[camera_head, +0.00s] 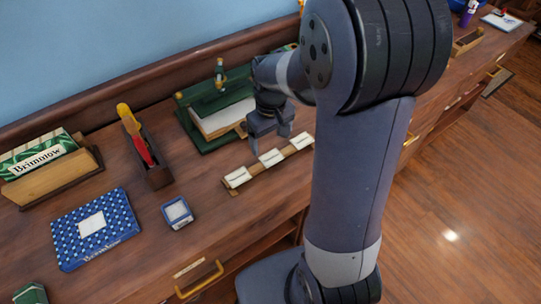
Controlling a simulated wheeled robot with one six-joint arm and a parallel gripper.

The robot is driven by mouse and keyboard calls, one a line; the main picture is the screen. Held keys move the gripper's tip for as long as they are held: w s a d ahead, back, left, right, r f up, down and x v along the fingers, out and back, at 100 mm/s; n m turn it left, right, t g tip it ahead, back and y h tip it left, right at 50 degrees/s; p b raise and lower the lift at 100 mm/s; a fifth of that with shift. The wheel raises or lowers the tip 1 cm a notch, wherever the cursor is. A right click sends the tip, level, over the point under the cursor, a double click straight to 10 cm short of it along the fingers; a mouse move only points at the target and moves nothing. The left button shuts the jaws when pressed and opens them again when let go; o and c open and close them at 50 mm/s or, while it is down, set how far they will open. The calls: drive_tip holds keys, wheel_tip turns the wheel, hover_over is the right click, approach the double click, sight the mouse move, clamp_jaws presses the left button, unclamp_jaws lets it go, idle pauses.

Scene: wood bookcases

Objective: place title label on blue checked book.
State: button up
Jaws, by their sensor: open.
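The blue checked book (70,245) lies flat at the left of the wooden counter. A pale rectangular patch (92,223) shows on its cover, with small lettering near its lower right edge. Three white title labels, at left (237,177), middle (271,157) and right (301,141), sit in a row on a narrow wooden strip (254,169). Their writing is too small to read. My gripper (271,143) is open and points down above the strip, close to the middle label. I cannot tell whether it touches anything. My arm covers the area right of the strip.
A small blue-and-white square box (177,213) lies between book and strip. A dark wooden holder (156,173) with yellow and red tools, a green press (203,129) and a wooden rack (60,182) with a "Brimalow" sign (38,162) stand behind. A drawer handle (200,280) projects in front.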

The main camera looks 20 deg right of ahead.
sight(272, 158)
drive_tip(key=shift+s+f, duration=0.2)
drive_tip(key=shift+f, duration=2.55)
drive_tip(key=shift+f, duration=0.1)
drive_tip(key=c, duration=1.1)
